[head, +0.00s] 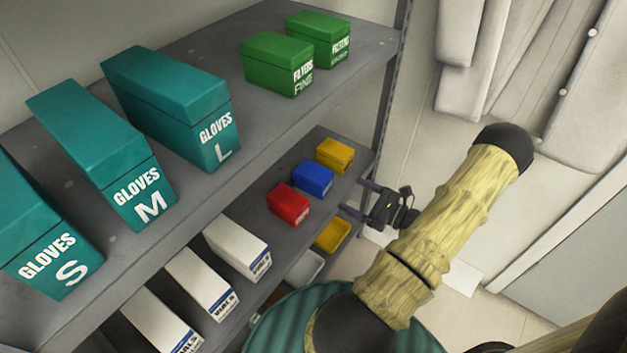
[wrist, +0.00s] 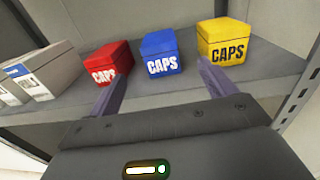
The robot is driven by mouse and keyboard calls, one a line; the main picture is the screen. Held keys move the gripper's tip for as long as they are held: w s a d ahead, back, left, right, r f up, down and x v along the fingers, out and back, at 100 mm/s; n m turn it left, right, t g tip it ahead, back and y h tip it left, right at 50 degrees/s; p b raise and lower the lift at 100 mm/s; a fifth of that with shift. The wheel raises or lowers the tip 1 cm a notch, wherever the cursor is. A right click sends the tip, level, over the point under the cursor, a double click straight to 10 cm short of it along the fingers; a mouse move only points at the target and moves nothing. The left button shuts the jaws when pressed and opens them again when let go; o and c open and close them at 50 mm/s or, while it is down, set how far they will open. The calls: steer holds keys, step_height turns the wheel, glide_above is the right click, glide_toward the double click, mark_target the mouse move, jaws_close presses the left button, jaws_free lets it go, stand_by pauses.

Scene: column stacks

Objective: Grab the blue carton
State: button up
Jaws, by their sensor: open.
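The blue carton (head: 313,178) stands on the lower shelf between a red carton (head: 288,204) and a yellow carton (head: 335,155). In the wrist view the blue carton (wrist: 160,54), marked CAPS, sits ahead of my gripper, roughly centred between its two fingers. My gripper (wrist: 155,88) is open and empty. Its left finger points toward the red carton's (wrist: 107,65) right side and its right finger toward the yellow carton (wrist: 223,42). In the head view my gripper (head: 356,197) is at the shelf's front edge, right of the blue carton.
White vials boxes (head: 238,248) stand farther left on the same shelf (wrist: 265,70). The upper shelf (head: 205,190) holds teal gloves boxes (head: 172,105) and green filter boxes (head: 277,64). A shelf post (head: 392,85) rises at the right end. A yellow bin (head: 332,234) sits below.

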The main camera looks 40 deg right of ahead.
mark_target(328, 182)
steer(key=b+x, duration=0.2)
steer(key=x, duration=0.7)
steer(key=shift+w, duration=0.1)
steer(key=b+x, duration=0.2)
steer(key=x, duration=0.2)
steer(key=shift+w+a+f, duration=0.15)
steer(key=shift+w+a, duration=0.1)
steer(key=shift+a, duration=0.05)
steer(key=shift+w, duration=0.3)
steer(key=shift+s+d, duration=0.1)
steer(key=shift+s, duration=0.05)
steer(key=c, duration=1.1)
steer(key=shift+c, duration=0.2)
